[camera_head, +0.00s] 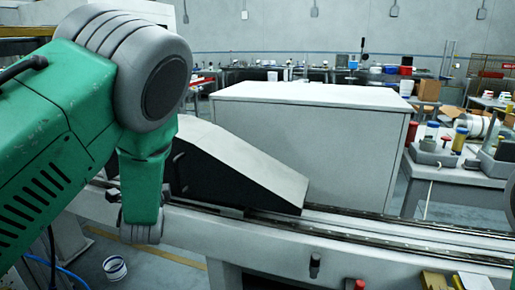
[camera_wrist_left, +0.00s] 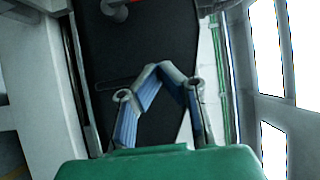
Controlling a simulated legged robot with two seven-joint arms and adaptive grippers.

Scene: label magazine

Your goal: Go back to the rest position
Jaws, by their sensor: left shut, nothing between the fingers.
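My left gripper (camera_wrist_left: 157,70) shows in the left wrist view with its blue-padded fingers brought together at the tips. It is shut and empty, in front of a dark panel (camera_wrist_left: 140,45). In the head view my green and grey left arm comes in from the left and bends downward; its gripper is hidden there. A wedge-shaped housing (camera_head: 245,160) with a pale sloping top and dark side stands right of the arm, partly covered by it. My right gripper is not in view.
A long rail bench (camera_head: 350,230) runs across the foreground. A large white cabinet (camera_head: 310,130) stands behind it. A side table (camera_head: 465,168) with coloured containers is at the right.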

